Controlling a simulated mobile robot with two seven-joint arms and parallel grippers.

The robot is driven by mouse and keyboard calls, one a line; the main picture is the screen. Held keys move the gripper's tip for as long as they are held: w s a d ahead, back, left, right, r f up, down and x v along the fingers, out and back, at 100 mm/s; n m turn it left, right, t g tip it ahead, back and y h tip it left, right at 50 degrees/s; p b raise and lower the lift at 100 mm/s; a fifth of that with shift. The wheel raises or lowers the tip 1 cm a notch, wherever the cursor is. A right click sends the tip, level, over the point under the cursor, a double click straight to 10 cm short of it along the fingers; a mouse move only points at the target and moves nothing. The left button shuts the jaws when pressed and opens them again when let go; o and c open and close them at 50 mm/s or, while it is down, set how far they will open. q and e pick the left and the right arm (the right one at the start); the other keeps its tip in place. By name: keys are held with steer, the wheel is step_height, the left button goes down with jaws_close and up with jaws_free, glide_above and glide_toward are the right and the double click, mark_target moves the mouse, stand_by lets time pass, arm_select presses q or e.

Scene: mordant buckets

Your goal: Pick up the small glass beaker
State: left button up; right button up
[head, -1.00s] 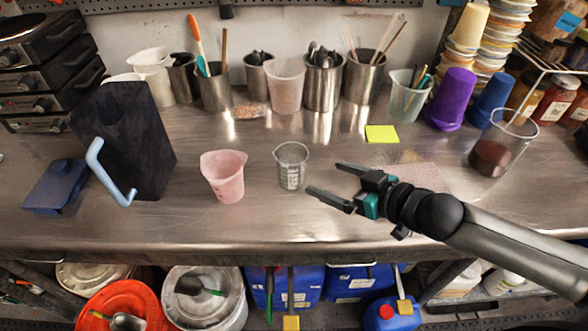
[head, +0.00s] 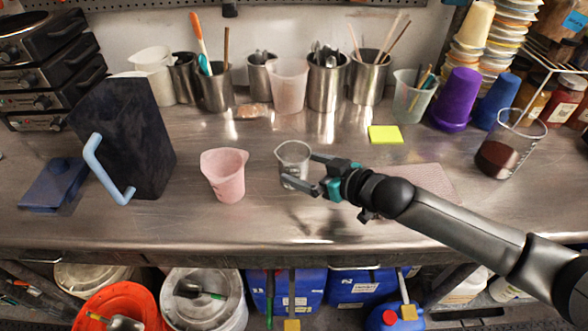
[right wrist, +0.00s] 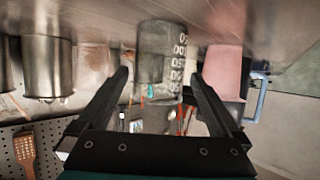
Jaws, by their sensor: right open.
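The small glass beaker (head: 293,160) is clear with white markings and stands upright on the steel bench near the middle. My right gripper (head: 314,173) is open, its fingertips at the beaker's right side. In the right wrist view the beaker (right wrist: 158,55) shows upside down between the ends of the two open fingers (right wrist: 160,85). I cannot tell whether either finger touches it. My left gripper is not in view.
A pink plastic beaker (head: 225,176) stands just left of the glass beaker. A yellow note (head: 385,134) lies behind my arm. A large beaker (head: 500,155) with dark liquid is at right.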

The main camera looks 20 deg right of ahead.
steer(key=shift+f+b+x, duration=0.2)
steer(key=shift+b+x, duration=0.35)
steer(key=shift+x, duration=1.8)
steer(key=shift+d, duration=0.15)
steer(key=c, duration=1.5)
steer(key=shift+r, duration=0.1)
steer(key=shift+r, duration=0.1)
